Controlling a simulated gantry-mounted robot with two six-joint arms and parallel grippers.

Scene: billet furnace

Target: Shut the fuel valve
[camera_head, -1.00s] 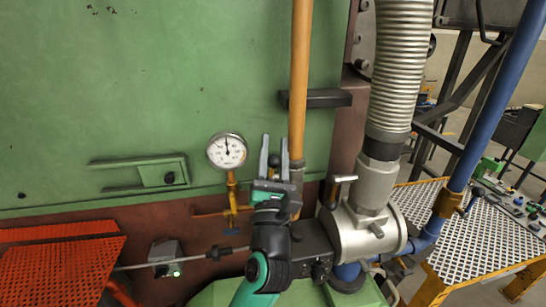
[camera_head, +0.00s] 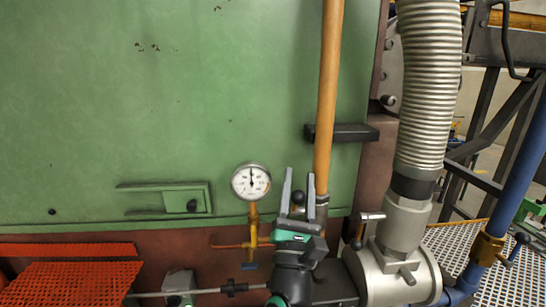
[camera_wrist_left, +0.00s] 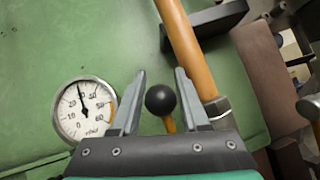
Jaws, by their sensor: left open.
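A black ball knob on a short orange lever (camera_wrist_left: 170,124) shows between the fingers of my left gripper (camera_wrist_left: 160,84) in the left wrist view. The knob (camera_head: 298,198) also shows in the head view, beside the lower end of the orange fuel pipe (camera_head: 328,100). My left gripper (camera_head: 299,182) is open, its two fingers pointing up on either side of the knob in the picture. No contact shows, and I cannot tell the depth between them. The valve body is hidden behind my gripper. My right gripper is not in view.
A round pressure gauge (camera_head: 251,182) stands left of my gripper on a yellow stem. A dark bracket (camera_head: 345,132) juts out near the pipe. A silver corrugated hose (camera_head: 430,85) and a small lever handle (camera_head: 371,217) are to the right. The green furnace wall is behind.

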